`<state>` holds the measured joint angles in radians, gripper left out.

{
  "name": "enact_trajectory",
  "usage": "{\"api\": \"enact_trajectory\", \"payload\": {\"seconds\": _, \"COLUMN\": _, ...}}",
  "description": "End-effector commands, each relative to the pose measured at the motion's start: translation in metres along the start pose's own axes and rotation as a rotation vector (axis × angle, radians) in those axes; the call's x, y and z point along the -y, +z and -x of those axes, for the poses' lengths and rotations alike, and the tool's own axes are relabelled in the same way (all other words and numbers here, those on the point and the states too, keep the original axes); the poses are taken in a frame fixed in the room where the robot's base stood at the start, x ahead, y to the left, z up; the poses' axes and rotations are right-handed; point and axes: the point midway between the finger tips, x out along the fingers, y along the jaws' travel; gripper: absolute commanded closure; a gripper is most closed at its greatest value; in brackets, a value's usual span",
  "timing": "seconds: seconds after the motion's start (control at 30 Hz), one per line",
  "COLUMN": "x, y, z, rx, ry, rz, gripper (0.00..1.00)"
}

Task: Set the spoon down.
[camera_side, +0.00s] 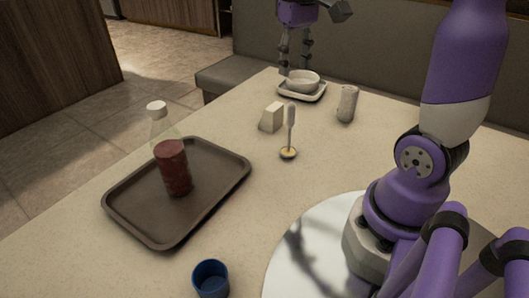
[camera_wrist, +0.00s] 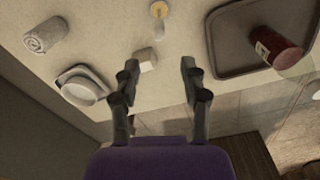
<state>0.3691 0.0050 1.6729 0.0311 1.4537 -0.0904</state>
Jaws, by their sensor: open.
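The spoon (camera_side: 290,128) is on the pale table in the middle of the side view, apart from my gripper. In the wrist view the spoon (camera_wrist: 159,22) shows at the top edge, beyond the fingertips. My gripper (camera_side: 294,68) is open and empty, at the table's far edge near the white bowl. In the wrist view the open fingers of my gripper (camera_wrist: 158,66) have nothing between them.
A pale block (camera_side: 272,117) sits beside the spoon. A white bowl (camera_side: 302,81) on a square dish (camera_side: 313,97), a rolled cloth (camera_side: 347,104), a brown tray (camera_side: 125,205) with a red sauce bottle (camera_side: 173,168) and a blue cup (camera_side: 211,279) stand around it.

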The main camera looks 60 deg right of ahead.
Motion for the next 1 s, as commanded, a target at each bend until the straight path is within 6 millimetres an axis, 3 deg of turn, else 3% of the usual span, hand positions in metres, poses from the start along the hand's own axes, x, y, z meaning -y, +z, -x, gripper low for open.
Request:
{"api": "enact_trajectory", "payload": {"seconds": 0.17, "x": 0.028, "y": 0.024, "z": 0.001, "rx": -0.130, "ry": 0.002, "rz": 0.090, "gripper": 0.50}}
{"api": "enact_trajectory", "payload": {"seconds": 0.3, "x": 0.056, "y": 0.054, "z": -0.012, "rx": -0.297, "ry": -0.022, "rz": 0.194, "gripper": 0.50}}
{"api": "enact_trajectory", "payload": {"seconds": 0.5, "x": 0.078, "y": 0.081, "z": -0.034, "rx": -0.454, "ry": -0.071, "rz": 0.290, "gripper": 0.50}}
{"api": "enact_trajectory", "payload": {"seconds": 1.0, "x": 0.081, "y": 0.085, "z": -0.039, "rx": -0.479, "ry": -0.082, "rz": 0.302, "gripper": 0.50}}
